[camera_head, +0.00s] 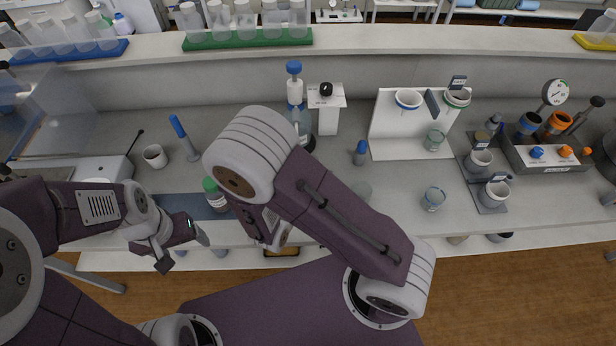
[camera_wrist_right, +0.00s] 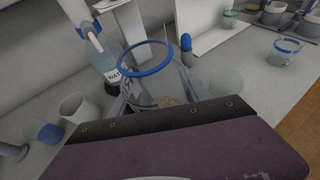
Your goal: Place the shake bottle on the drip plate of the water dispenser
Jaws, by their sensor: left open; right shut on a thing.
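The shake bottle (camera_wrist_right: 146,60) is a clear, open vessel with a blue rim and some brownish matter low inside; it shows in the right wrist view. My right gripper (camera_wrist_right: 158,112) is shut on it. In the head view my right arm hides the bottle. The water dispenser (camera_wrist_right: 108,62) stands close behind and left of the bottle, with a partly readable "WAT" label. In the head view the dispenser (camera_head: 295,92) has a blue cap and is partly covered by my right arm. I cannot make out its drip plate. My left gripper (camera_head: 184,246) is open and empty near the bench's front edge.
A white stand with a black knob (camera_head: 327,100) is right of the dispenser. A white cup (camera_head: 155,156), a green-capped bottle (camera_head: 214,194) and a blue-capped tube (camera_head: 360,153) stand nearby. A white funnel holder (camera_head: 385,140) is farther right.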

